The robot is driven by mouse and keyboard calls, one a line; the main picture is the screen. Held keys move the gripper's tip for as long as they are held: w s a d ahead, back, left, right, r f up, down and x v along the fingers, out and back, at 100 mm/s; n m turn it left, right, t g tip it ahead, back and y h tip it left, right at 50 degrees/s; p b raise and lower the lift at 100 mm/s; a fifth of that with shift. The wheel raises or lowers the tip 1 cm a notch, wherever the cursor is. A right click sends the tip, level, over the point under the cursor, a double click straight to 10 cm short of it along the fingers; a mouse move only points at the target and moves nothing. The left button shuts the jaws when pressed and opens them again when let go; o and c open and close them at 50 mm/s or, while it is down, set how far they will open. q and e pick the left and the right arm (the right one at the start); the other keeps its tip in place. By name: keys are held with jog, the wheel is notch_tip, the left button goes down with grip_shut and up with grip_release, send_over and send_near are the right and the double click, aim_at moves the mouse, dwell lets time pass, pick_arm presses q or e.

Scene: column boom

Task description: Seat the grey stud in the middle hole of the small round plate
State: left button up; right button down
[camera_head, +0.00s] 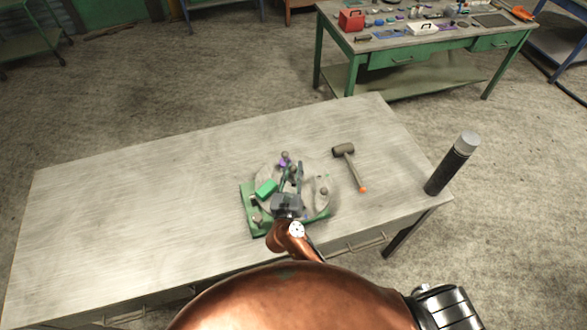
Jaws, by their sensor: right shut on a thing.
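The small round plate (312,168) is a grey disc lying on a green base (247,203) on the workbench. My right gripper (291,171) reaches in from the front edge, over the middle of the plate. It is shut on a small grey piece, which I take to be the grey stud; the fingers mostly hide it. The middle hole is hidden under the gripper, so I cannot tell whether the stud touches the plate. My left gripper is not in view.
A green block (266,189) and small knobbed pieces, one of them with purple (284,159), sit around the gripper. A mallet (344,151) lies to the right. A black cylinder (450,168) stands at the bench's right end. The left of the workbench (130,205) is clear.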

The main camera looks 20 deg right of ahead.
aim_at(293, 177)
jog(key=shift+f, duration=0.25)
jog(key=shift+f+b, duration=1.8)
jog(key=shift+f, duration=0.3)
jog(key=c, duration=2)
grip_release()
jog(key=shift+o, duration=0.2)
jog(key=shift+r, duration=0.1)
jog(key=shift+r+p, duration=3.7)
jog(key=shift+o, duration=0.4)
jog(key=o, duration=0.5)
